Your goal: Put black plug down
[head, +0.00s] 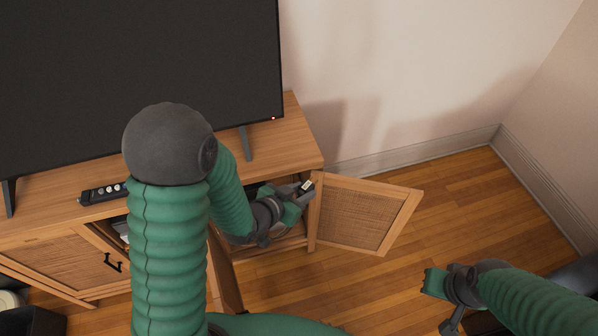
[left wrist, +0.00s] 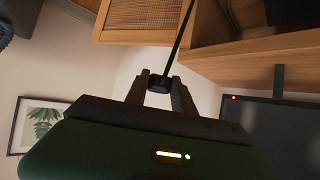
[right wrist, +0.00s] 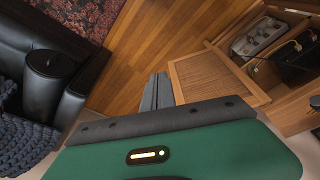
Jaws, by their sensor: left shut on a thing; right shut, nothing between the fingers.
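The black plug (left wrist: 157,83) is pinched between the fingertips of my left gripper (left wrist: 160,88) in the left wrist view, with its dark cable running upward in the picture. In the head view my left gripper (head: 304,188) is at the right end of the TV cabinet, by the open compartment; the plug is hard to make out there. My right gripper (right wrist: 158,80) is shut and empty over the wooden floor, away from the cabinet.
The wooden cabinet (head: 285,130) carries a TV (head: 130,70) and a black power strip (head: 103,192). Its right door (head: 365,215) stands open. A grey device (right wrist: 258,37) and a black one with cables (right wrist: 297,58) sit inside. Floor right of the door is clear.

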